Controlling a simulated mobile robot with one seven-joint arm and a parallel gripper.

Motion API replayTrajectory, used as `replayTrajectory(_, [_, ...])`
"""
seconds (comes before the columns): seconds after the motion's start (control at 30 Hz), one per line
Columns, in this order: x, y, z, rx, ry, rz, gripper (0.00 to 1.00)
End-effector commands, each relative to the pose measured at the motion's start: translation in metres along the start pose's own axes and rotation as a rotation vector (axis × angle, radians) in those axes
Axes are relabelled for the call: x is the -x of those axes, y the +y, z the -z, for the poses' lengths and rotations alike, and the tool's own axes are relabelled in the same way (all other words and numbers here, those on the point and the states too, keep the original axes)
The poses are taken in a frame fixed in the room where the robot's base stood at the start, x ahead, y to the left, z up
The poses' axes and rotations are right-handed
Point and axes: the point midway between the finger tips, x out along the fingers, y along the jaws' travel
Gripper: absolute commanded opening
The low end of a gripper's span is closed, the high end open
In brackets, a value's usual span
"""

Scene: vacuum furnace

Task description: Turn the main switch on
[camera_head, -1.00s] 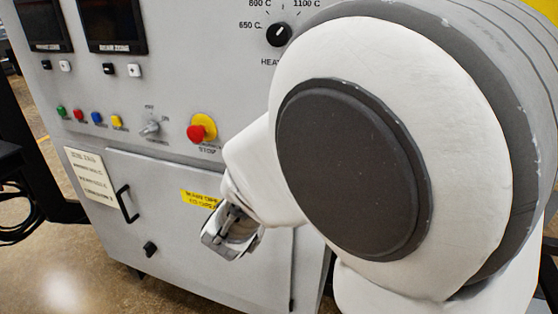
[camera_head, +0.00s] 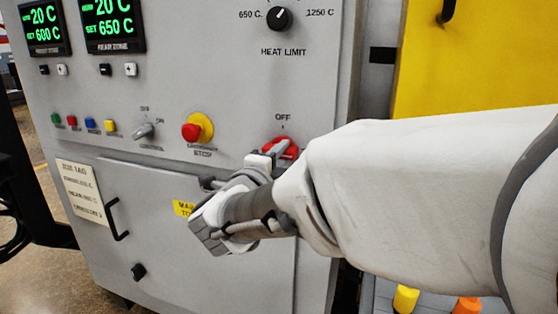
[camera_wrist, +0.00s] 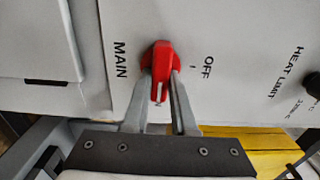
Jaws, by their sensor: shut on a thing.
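The red main switch (camera_head: 291,152) is on the grey furnace panel under the OFF label, partly hidden by my gripper in the head view. In the wrist view the red switch handle (camera_wrist: 161,60) stands across the direction of the OFF label, with its long end toward my gripper. A partly hidden letter shows on or by that end. My gripper (camera_wrist: 161,88) has one finger on each side of the handle and is shut on it. In the head view my gripper (camera_head: 272,160) reaches the switch from the front. Both temperature displays (camera_head: 113,24) are lit green.
Left of the switch are a red emergency stop on yellow (camera_head: 197,130), a grey control selector (camera_head: 143,131) and several coloured buttons (camera_head: 90,123). The heat limit knob (camera_head: 279,18) is above. A cabinet door handle (camera_head: 117,220) sticks out below. A yellow panel (camera_head: 465,75) stands right.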

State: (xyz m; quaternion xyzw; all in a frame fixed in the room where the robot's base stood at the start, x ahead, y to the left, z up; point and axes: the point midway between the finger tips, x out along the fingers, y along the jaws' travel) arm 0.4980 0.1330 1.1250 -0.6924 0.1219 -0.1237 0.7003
Motion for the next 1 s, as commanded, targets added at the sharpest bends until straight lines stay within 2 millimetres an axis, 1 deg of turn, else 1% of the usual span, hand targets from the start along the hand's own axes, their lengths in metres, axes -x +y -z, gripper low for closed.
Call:
replayTrajectory(0.37, [0.001,0.0,-0.002,-0.006,-0.004,-0.001,0.0])
replayTrajectory(0.4, [0.001,0.0,-0.002,-0.006,-0.004,-0.001,0.32])
replayTrajectory(0.53, [0.001,0.0,-0.001,-0.005,-0.003,-0.001,0.55])
replayTrajectory(0.83, [0.001,0.0,-0.001,-0.004,-0.002,0.0,0.55])
replayTrajectory(0.93, [0.008,0.0,-0.001,-0.005,-0.003,-0.001,0.55])
replayTrajectory(1.0, [0.017,0.0,-0.001,-0.005,-0.005,-0.001,0.55])
